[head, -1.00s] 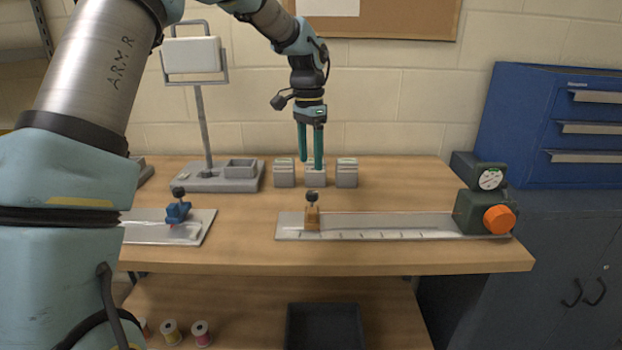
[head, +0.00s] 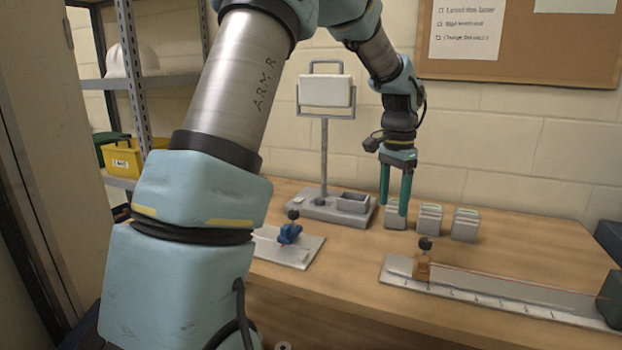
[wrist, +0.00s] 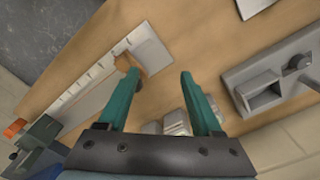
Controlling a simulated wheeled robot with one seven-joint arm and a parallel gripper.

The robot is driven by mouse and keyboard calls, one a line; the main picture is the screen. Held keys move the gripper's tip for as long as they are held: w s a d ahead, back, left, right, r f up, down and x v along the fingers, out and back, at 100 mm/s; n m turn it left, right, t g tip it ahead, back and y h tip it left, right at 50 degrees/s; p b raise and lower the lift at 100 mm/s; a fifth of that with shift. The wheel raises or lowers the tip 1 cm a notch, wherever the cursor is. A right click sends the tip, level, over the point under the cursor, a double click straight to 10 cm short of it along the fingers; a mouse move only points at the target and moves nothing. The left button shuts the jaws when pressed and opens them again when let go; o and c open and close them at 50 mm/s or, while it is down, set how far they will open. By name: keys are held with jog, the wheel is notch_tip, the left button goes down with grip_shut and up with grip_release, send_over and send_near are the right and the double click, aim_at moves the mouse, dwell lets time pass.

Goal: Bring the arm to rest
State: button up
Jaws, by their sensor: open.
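My gripper (head: 395,188) hangs from my arm above the workbench (head: 520,218), fingers pointing down. Its two teal fingers are apart with nothing between them. It also shows in the wrist view (wrist: 160,82), open over bare wood. In the head view the fingers overlap the leftmost of three small grey blocks (head: 395,216), in front of the wall. I cannot tell the exact height of the fingers above the bench.
A grey stand with a white panel (head: 326,92) rises left of my gripper. A metal rail with a brown slider (head: 422,266) lies in front, and a plate with a blue clamp (head: 290,234) lies left. Shelving with a yellow bin (head: 122,158) stands at far left.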

jog(key=s+a+f+n, duration=0.2)
jog(key=s+a+n, duration=0.2)
jog(key=a, duration=0.5)
jog(key=s+a+f+n+t, duration=0.1)
jog(key=s+a+n, duration=0.3)
jog(key=a, duration=0.5)
jog(key=s+a+f+n, duration=0.2)
jog(key=s+a+n, duration=0.2)
jog(key=a, duration=0.6)
jog(key=shift+s+f+t, duration=0.2)
jog(key=shift+f+t, duration=0.1)
jog(key=shift+t, duration=0.1)
